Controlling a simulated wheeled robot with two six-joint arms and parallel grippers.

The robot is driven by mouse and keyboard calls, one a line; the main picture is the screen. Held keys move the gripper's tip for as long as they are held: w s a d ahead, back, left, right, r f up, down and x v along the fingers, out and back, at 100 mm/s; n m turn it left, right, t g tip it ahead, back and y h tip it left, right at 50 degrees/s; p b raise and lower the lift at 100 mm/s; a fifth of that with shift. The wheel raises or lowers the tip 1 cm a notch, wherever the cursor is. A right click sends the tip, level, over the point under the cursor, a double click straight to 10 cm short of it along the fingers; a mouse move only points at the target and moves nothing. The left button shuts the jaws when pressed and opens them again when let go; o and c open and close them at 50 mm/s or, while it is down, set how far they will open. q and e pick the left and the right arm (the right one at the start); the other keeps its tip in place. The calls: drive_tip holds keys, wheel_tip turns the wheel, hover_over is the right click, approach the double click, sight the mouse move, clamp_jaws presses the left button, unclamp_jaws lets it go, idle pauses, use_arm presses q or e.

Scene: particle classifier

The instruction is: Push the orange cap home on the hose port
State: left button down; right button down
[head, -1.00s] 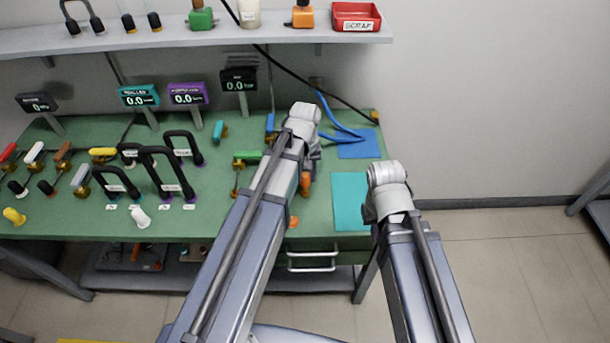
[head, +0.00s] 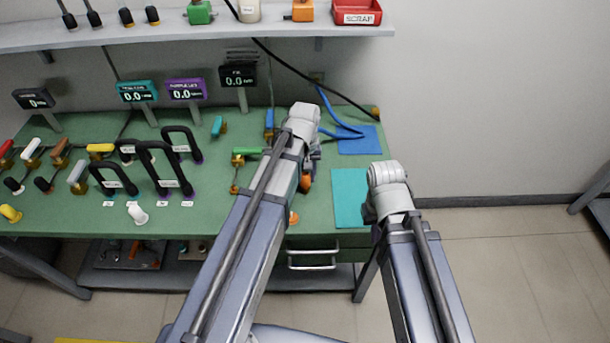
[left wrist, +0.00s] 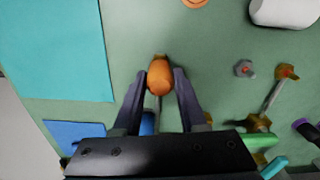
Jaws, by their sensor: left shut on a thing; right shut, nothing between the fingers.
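The orange cap (left wrist: 160,78) sits between the fingers of my left gripper (left wrist: 160,85) in the left wrist view, and the gripper is shut on it. A small brass-coloured part (left wrist: 160,57) shows at the cap's far end; I cannot tell how far the cap sits on it. In the head view the left gripper is mostly hidden behind its arm, and an orange piece (head: 306,182) shows beside the arm over the green bench. My right gripper (head: 369,212) is mostly hidden by its own wrist near the teal mat; it is shut and empty.
A flat orange piece (head: 293,218) lies near the front edge. A white cylinder (left wrist: 286,12) and brass valves (left wrist: 285,72) stand beside the gripper.

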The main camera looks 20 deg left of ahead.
sight(305, 175)
use_arm(q)
drive_tip(key=shift+f+b, duration=0.8)
drive_tip(key=shift+f, duration=0.1)
drive_tip(key=shift+c, duration=1.9)
unclamp_jaws()
drive_tip(key=shift+r, duration=0.15)
wheel_tip(305, 175, up, 8)
drive_tip(key=p, duration=0.8)
drive_tip(key=shift+f, duration=0.2)
